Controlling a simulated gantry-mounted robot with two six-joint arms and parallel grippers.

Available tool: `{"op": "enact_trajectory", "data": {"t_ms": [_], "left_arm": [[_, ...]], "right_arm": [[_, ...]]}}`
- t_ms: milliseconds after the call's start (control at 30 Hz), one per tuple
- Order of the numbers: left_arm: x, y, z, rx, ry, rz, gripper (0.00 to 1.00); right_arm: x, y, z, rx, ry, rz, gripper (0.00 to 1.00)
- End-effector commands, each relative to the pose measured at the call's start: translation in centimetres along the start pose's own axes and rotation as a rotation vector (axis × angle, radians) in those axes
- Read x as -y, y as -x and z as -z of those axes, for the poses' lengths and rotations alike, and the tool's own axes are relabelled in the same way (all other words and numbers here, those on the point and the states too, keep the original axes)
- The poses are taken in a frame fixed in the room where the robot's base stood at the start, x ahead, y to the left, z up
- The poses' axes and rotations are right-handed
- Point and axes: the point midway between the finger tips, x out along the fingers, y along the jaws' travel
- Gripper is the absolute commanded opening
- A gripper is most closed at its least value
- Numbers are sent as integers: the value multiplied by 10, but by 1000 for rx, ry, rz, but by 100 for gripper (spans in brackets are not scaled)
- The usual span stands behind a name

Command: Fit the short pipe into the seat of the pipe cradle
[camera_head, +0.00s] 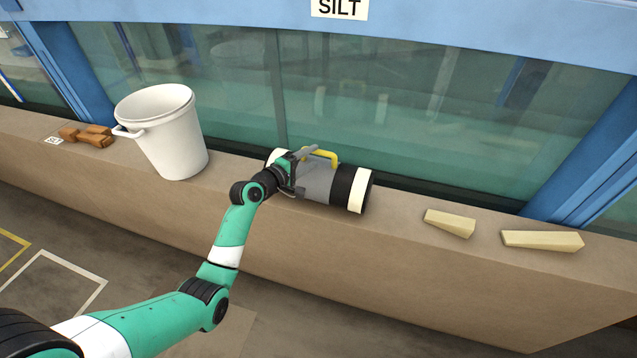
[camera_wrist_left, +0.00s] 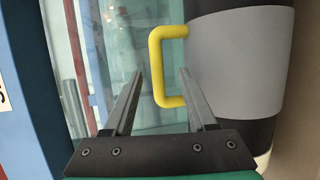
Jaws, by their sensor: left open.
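The short pipe (camera_head: 318,184) lies on its side on the stone ledge, with a grey middle, black bands, pale ends and a yellow handle (camera_head: 323,155) on top. My left gripper (camera_head: 308,151) is open just over the pipe, by the handle. In the left wrist view, the handle's long bar (camera_wrist_left: 156,68) appears between the two fingertips (camera_wrist_left: 161,72); no grip on it shows. The gripper and wrist hide part of the pipe's left half. I cannot make out a pipe cradle in either view. My right gripper is not in view.
A white bucket (camera_head: 172,140) stands left of the pipe, with several brown blocks (camera_head: 88,136) farther left. Two pale wedges (camera_head: 450,222) lie to the right. The glass wall (camera_head: 400,110) rises behind the ledge (camera_head: 400,270). The ledge is clear between pipe and wedges.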

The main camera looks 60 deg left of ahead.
Motion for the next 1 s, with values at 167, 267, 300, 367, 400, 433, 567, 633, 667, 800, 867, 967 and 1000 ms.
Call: {"op": "enact_trajectory", "data": {"t_ms": [167,267,300,367,400,433,567,633,667,800,867,967,1000], "left_arm": [[2,-33,0,2,-1,0,57],[0,-42,0,1,0,0,57],[-1,-44,0,1,0,-1,57],[-3,-44,0,1,0,0,57],[-3,-44,0,0,0,0,57],[-3,-44,0,0,0,0,57],[-3,-44,0,0,0,0,46],[-3,-44,0,0,0,0,34],[-3,-44,0,0,0,0,28],[-3,-44,0,0,0,0,3],[-3,-44,0,0,0,0,0],[-3,-44,0,0,0,0,0],[-3,-44,0,0,0,0,0]], "right_arm": [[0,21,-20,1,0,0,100],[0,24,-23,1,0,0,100],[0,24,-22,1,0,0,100],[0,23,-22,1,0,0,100],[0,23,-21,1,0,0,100],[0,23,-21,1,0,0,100],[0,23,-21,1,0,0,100],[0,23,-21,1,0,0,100],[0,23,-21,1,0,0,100],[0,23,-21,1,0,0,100],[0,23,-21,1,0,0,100],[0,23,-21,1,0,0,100],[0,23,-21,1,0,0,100]]}}
